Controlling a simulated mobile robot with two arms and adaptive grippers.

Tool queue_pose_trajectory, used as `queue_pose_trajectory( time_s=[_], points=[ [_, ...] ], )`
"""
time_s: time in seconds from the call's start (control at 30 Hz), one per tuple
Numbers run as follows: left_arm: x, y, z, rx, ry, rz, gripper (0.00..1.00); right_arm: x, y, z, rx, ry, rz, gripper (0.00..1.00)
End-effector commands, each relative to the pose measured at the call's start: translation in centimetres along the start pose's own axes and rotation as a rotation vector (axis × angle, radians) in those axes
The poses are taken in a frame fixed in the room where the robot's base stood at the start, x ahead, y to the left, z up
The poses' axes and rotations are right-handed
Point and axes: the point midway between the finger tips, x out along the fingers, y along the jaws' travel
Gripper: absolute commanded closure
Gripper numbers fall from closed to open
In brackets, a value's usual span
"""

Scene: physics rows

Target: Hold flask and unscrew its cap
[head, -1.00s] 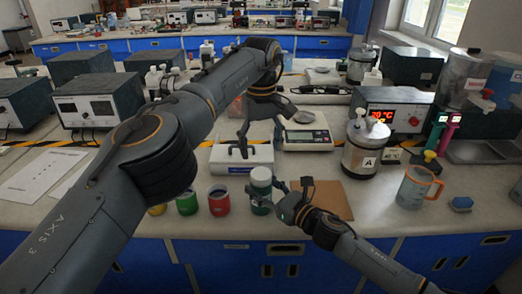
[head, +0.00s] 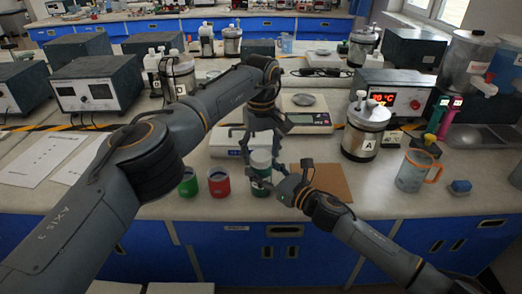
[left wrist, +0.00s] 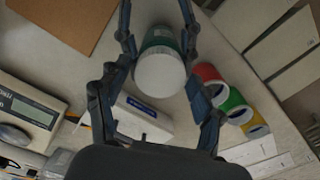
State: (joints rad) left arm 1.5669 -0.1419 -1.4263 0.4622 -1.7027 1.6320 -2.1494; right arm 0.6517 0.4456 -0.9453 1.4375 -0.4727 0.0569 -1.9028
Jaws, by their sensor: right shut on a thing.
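The flask (head: 261,172), green with a pale cap (head: 261,157), stands upright near the front of the bench. My right gripper (head: 277,183) comes from the right and is shut on the flask's body. My left gripper (head: 262,146) is above the flask, pointing down, its fingers open on either side of the cap. In the left wrist view the round white cap (left wrist: 160,72) lies between the two spread fingers (left wrist: 157,40). Whether a finger touches the cap is hard to tell.
A red cup (head: 219,183) and a green cup (head: 188,182) stand left of the flask. A brown board (head: 335,183) lies to the right, with a scale (head: 306,122) behind. A jar marked A (head: 364,135) and a clear mug (head: 411,172) stand further right.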

Motion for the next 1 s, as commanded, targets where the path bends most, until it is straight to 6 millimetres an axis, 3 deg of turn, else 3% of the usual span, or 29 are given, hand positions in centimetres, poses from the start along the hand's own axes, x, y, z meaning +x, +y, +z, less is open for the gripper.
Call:
queue_pose_trajectory(
  time_s=[0.03,0.2,0.23,0.37,0.47,1.0],
  points=[
    [-0.02,-0.01,-0.01,0.000,0.000,0.000,0.50,0.00,-0.01,-0.01,0.000,0.000,0.000,1.00],
    [-0.03,-0.02,-0.02,-0.001,0.000,0.000,0.84,0.00,0.00,-0.01,0.000,0.000,0.000,1.00],
    [-0.03,-0.02,-0.02,-0.001,0.000,0.000,0.86,0.00,0.00,-0.01,0.000,0.000,0.000,1.00],
    [-0.04,-0.03,-0.03,-0.055,0.000,-0.001,0.86,0.00,-0.01,-0.01,0.001,0.000,0.000,1.00],
    [-0.05,-0.05,-0.04,-0.207,0.001,-0.001,0.86,0.00,0.00,-0.01,0.001,0.000,0.000,1.00],
    [-0.13,-0.05,0.03,-1.448,0.001,-0.001,0.86,0.00,-0.01,0.00,0.001,0.000,0.000,1.00]
  ],
)
